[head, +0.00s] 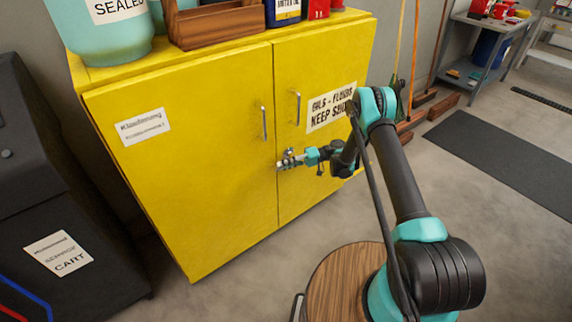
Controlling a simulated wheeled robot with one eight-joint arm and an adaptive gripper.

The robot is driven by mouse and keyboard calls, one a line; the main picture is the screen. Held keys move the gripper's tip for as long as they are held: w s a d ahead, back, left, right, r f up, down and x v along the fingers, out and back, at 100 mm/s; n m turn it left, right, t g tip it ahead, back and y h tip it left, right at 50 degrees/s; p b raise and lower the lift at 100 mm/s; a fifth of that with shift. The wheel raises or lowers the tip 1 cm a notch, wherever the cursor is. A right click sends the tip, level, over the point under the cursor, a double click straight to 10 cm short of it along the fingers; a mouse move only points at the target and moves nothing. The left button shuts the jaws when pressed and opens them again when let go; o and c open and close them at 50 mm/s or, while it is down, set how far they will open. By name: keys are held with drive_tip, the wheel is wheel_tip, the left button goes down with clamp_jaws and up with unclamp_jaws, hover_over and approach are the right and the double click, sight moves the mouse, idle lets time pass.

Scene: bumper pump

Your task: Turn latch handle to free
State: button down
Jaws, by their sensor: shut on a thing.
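A yellow two-door cabinet (200,140) stands in front of me with both doors closed. A small metal latch handle (287,153) sits at the seam between the doors, below the two vertical door pulls. My gripper (293,160) is at the latch, reaching in from the right, and is shut on the latch handle. The fingers are small in the picture and partly cover the latch, so its exact angle is hard to tell.
A dark service cart (60,180) stands to the left. A teal jug (105,35), a wooden crate (215,25) and cans stand on the cabinet. Brooms (405,50) lean at the right. A dark mat (500,160) lies on the open floor at right.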

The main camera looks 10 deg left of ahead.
drive_tip(key=shift+r+m+g+y, duration=0.5)
drive_tip(key=shift+y, duration=0.3)
drive_tip(key=shift+r, duration=0.15)
drive_tip(key=c, duration=1.5)
unclamp_jaws()
